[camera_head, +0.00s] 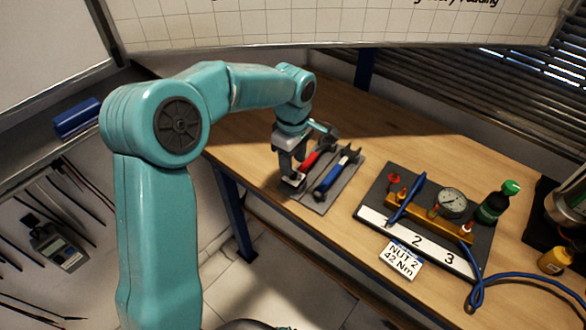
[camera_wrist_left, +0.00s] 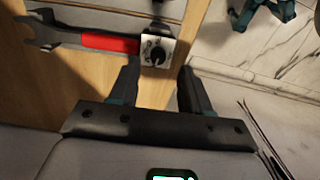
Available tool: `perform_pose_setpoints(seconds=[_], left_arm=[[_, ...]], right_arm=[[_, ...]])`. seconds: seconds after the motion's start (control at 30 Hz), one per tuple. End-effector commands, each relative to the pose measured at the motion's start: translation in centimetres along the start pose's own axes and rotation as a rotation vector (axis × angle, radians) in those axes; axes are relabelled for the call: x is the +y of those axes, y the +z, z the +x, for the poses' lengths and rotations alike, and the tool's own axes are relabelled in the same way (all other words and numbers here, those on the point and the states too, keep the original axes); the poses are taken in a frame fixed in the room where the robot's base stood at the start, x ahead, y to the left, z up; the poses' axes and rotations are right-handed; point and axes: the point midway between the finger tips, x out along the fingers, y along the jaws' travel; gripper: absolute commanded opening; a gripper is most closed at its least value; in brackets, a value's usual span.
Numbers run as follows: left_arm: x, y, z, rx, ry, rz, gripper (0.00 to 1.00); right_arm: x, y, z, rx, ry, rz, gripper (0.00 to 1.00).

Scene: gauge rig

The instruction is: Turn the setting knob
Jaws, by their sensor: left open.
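The setting knob (camera_wrist_left: 157,55) is a dark round knob on a pale marked plate at the end of a red-handled wrench (camera_wrist_left: 108,42). In the head view the red-handled wrench (camera_head: 312,158) lies on a grey mat, and its knob end is largely hidden under my gripper. My left gripper (camera_head: 292,172) is over that end. In the left wrist view the open fingers of my left gripper (camera_wrist_left: 160,70) point toward the knob, one on each side of it. Nothing is between the fingers, and I cannot tell whether they touch the plate. My right gripper is not in view.
A blue-handled wrench (camera_head: 331,178) lies beside the red one on the grey mat (camera_head: 318,203). To the right, a dark board holds a gauge (camera_head: 452,202) and a blue hose. A card (camera_head: 400,261) reads "NUT 2 42 Nm". A green-capped bottle (camera_head: 494,204) stands behind.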

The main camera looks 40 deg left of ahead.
Motion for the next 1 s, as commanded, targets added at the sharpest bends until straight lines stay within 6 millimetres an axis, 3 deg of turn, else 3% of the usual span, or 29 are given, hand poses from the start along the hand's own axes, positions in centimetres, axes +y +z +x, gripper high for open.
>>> perform_pose_setpoints(seconds=[0.2,0.57,0.73,1.0], left_arm=[[0.1,-0.1,3.1,0.000,-0.002,0.001,0.47],[0.2,-0.1,3.8,0.000,0.000,0.000,0.47],[0.2,-0.1,3.8,0.000,0.000,0.000,0.00],[0.2,-0.1,3.7,0.000,0.001,0.012,0.00]], right_arm=[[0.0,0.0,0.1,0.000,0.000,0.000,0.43],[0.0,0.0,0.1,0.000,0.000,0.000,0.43],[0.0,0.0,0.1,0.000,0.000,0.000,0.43],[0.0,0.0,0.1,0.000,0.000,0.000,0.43]])
